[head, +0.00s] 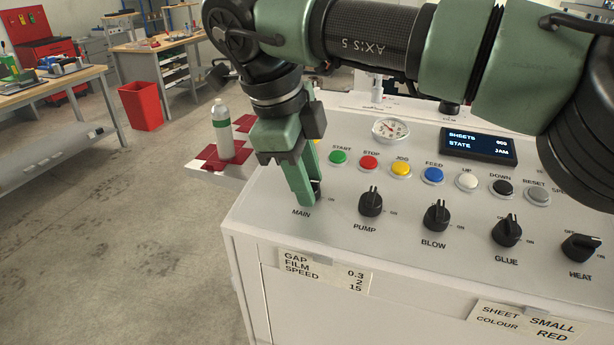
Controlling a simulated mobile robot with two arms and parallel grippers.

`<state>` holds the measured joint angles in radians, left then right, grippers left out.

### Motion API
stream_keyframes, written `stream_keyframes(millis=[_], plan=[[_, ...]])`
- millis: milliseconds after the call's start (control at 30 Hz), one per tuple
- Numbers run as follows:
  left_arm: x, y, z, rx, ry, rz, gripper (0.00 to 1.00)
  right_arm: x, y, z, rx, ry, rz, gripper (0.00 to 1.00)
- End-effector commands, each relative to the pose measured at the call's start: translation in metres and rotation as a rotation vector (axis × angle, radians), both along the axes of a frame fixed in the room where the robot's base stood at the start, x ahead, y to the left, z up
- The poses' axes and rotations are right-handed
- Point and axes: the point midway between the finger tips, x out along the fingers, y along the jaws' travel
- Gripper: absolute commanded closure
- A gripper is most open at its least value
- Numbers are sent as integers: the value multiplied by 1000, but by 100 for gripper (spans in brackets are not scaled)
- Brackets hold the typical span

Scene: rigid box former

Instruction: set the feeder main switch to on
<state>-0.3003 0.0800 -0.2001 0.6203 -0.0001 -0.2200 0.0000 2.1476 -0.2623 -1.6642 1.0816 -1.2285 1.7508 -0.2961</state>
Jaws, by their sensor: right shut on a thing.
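The feeder's control panel (330,215) is a white sloping top with a row of black rotary knobs. The main switch (318,190) is the leftmost knob, above the label MAIN. My right gripper (307,196) points down over it, with its green fingers shut on the knob. The fingers hide most of the knob, so I cannot tell which way it points. My left gripper is not in view.
The PUMP (371,202), BLOW (435,216), GLUE (506,231) and HEAT (580,248) knobs sit to the right. Coloured buttons and a display (478,146) reading JAM are behind. A bottle (222,130) stands left of the panel.

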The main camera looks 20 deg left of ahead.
Motion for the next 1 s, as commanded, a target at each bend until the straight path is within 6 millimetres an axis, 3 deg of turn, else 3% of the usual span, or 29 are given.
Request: stream_keyframes(millis=[767,800,833,867,1000], plan=[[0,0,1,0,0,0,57,1,0,0,23,-2,-100,100],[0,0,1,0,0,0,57,1,0,0,23,-2,-99,62],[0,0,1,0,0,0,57,1,0,0,23,-2,-99,53],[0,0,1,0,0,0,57,1,0,0,23,-2,-99,49],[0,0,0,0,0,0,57,0,0,0,22,-1,-98,49]])
